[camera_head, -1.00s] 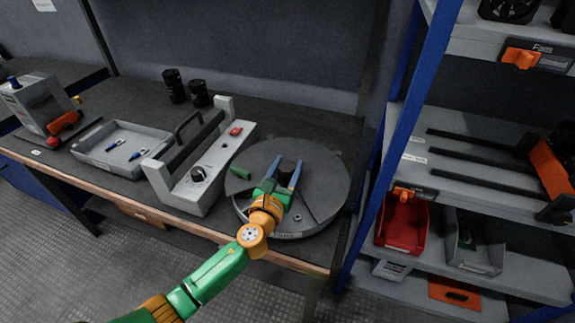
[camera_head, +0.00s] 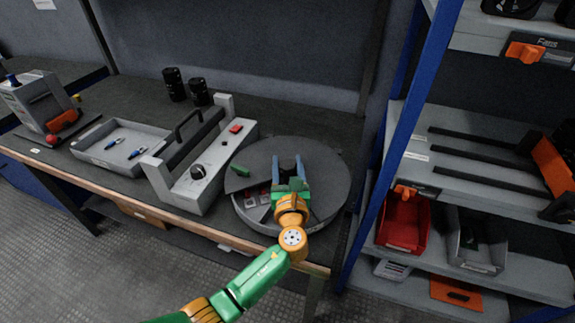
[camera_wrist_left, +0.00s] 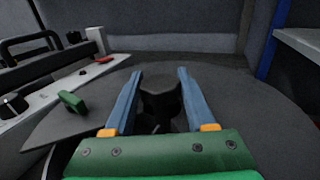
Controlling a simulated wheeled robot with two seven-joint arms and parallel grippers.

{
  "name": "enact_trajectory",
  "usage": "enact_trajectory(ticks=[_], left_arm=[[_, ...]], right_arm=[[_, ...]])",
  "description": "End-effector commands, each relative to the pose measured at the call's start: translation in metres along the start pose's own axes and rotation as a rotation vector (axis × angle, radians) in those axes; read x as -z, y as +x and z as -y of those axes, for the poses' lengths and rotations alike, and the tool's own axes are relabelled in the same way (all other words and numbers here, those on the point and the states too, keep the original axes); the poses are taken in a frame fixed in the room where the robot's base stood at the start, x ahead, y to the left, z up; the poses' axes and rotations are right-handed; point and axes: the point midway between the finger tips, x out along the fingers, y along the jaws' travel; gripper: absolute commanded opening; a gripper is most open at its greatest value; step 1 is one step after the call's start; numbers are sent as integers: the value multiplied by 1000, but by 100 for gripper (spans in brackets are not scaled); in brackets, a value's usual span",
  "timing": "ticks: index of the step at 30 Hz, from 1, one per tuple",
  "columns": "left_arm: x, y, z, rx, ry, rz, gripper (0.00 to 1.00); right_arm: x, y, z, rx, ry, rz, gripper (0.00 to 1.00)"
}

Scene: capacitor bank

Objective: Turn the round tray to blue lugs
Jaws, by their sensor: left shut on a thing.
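The round tray (camera_head: 331,180) is grey and lies on the bench, right of the middle. A green tab (camera_head: 240,170) stands on its grey cover at the left; it also shows in the left wrist view (camera_wrist_left: 72,101). At the front left, an opening (camera_head: 252,200) shows light compartments with small reddish pieces. No blue lugs can be made out in it; my arm hides part of it. My left gripper (camera_head: 289,164) is over the tray's middle, shut on a dark knob (camera_wrist_left: 160,98), one blue finger on each side. My right gripper is out of view.
A grey device (camera_head: 198,174) with a black handle stands close left of the tray. Further left is a shallow bin (camera_head: 90,152) with two blue pieces. Two black cylinders (camera_head: 174,84) stand behind. A blue rack post (camera_head: 399,130) rises at right.

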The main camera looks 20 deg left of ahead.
Motion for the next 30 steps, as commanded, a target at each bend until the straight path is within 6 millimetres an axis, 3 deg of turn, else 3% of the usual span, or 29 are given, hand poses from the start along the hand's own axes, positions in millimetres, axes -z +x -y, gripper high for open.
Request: enact_trajectory(ticks=[18, 19, 21, 30], left_arm=[[0, 0, 0, -18, 0, 1, 0], [0, 0, 0, -18, 0, 1, 64], [0, 0, 0, -18, 0, 1, 82], [0, -1, 0, -18, 0, 0, 86]], right_arm=[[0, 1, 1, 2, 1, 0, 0], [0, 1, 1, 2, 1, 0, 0], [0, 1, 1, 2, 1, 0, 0], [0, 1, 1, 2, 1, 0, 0]])
